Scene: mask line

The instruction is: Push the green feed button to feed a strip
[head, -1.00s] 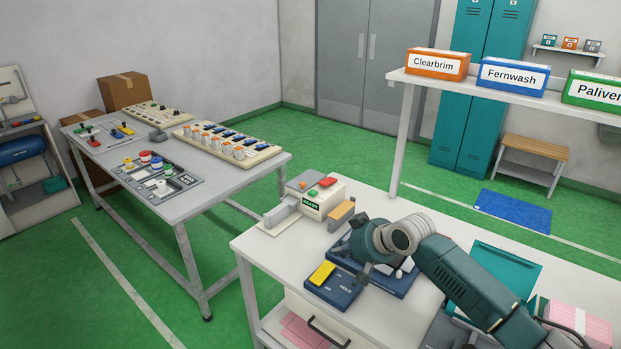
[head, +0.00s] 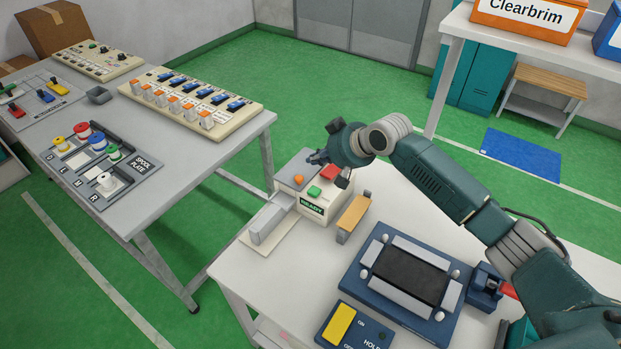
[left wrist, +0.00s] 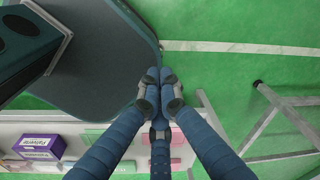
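The green button (head: 314,191) sits on top of a beige and grey feed machine (head: 289,203) with a green READY sign. An orange button (head: 299,180) and a red button (head: 329,172) are beside it. My right gripper (head: 316,158) hangs over the machine's back part in the head view, its fingertips together and empty. Its tips show above and behind the green button, apart from it; their exact height is unclear. My left gripper (left wrist: 159,75) is shut and empty in the left wrist view, over the floor, away from the machine.
A wooden-topped block (head: 354,213) stands right of the machine. A blue press frame (head: 371,256) and a HOLD box (head: 330,335) with a yellow switch lie nearer on the white table (head: 240,280). A grey table (head: 140,200) with spools and panels is at left.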

